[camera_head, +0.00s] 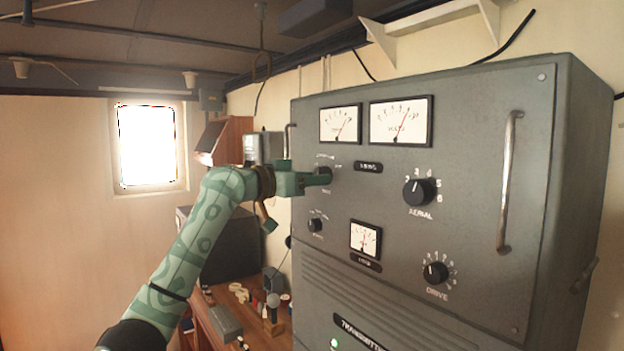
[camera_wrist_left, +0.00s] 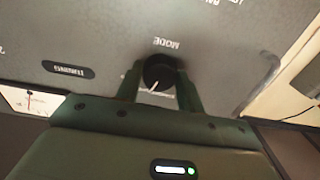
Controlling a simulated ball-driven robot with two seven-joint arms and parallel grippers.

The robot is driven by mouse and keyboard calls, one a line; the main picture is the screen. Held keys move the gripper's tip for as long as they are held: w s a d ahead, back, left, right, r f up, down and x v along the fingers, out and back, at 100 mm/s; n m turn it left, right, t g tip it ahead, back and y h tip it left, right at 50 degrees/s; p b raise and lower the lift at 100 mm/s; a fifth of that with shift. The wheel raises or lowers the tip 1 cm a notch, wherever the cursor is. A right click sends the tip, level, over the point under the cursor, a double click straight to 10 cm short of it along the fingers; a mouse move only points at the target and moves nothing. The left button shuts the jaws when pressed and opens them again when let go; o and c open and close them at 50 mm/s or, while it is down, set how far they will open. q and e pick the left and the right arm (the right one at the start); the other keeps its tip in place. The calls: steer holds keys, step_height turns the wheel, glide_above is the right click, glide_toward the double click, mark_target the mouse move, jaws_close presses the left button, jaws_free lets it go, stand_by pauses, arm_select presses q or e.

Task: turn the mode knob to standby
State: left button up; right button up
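The mode knob (camera_wrist_left: 158,70) is a round black knob on the grey transmitter panel (camera_head: 470,120). In the left wrist view it sits under an upside-down MODE label, and its white pointer line slants down and left in that view. My left gripper (camera_head: 323,176) reaches the panel at this knob. In the wrist view one finger lies on each side of the knob, and both appear to touch it. The position marks by the pointer are partly covered and unreadable. In the head view the gripper hides the knob. My right gripper is not in view.
The aerial knob (camera_head: 419,191), drive knob (camera_head: 435,272) and a small knob (camera_head: 315,225) stick out nearby. A metal handle (camera_head: 508,180) stands at the panel's right. A desk (camera_head: 262,335) with small items lies below my left arm.

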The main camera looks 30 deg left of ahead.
arm_select(q)
steer(key=shift+r+n+p, duration=0.15)
steer(key=shift+n+p, duration=3.65)
steer(key=shift+p, duration=1.05)
steer(key=o, duration=1)
steer(key=shift+s, duration=0.1)
